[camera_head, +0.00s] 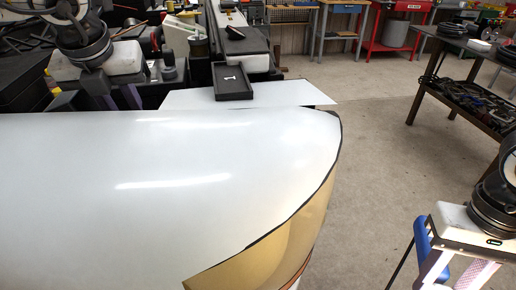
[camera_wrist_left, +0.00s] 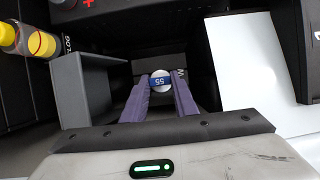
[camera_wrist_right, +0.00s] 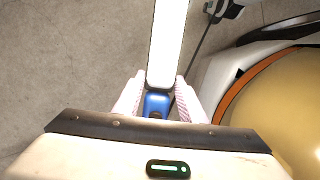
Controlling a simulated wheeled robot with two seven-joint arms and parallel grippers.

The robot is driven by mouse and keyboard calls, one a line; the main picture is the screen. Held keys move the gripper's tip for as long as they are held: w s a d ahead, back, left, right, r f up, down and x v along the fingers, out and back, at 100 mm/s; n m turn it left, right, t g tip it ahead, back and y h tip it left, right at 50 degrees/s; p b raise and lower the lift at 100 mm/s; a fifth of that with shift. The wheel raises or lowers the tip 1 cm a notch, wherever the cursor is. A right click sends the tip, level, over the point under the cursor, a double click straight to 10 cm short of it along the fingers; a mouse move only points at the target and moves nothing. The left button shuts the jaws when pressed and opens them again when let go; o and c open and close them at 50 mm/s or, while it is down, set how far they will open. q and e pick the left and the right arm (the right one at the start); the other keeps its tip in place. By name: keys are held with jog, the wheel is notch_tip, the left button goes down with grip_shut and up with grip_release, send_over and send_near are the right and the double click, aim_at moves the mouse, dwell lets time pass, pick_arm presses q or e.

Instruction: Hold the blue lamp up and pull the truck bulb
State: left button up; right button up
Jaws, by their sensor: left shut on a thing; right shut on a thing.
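The blue lamp (camera_head: 421,240) is at the lower right in the head view, in my right gripper (camera_head: 458,283). In the right wrist view its blue body (camera_wrist_right: 156,104) sits between the pale fingers (camera_wrist_right: 157,92), with a long bright white bar extending away above the floor. My left gripper (camera_head: 125,98) is at the upper left in the head view, behind the pale truck panel. In the left wrist view its purple fingers (camera_wrist_left: 161,85) are shut on a small round white piece with a blue "55" band (camera_wrist_left: 160,82), seemingly the truck bulb. Its lower part is hidden.
The large pale truck panel (camera_head: 150,170) with an amber lens (camera_head: 270,245) fills the lower left. A small black tray (camera_head: 232,82) lies on a white sheet (camera_head: 300,93) behind it. A grey box wall (camera_wrist_left: 82,90) stands beside my left fingers.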

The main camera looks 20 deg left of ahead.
jog(key=shift+w+a+r, duration=0.1)
jog(key=w+a+r+m+y, duration=0.15)
jog(key=a+r+m, duration=0.65)
jog(key=a+r, duration=0.95)
jog(key=s+a+r+m+t, duration=0.1)
jog(key=s+a+r+m, duration=0.9)
jog(key=a+r, duration=0.3)
jog(key=shift+s+a+r+t, duration=0.25)
jog(key=shift+s+a+t, duration=0.2)
jog(key=shift+a, duration=0.15)
pick_arm(q)
jog(key=shift+r, duration=2.8)
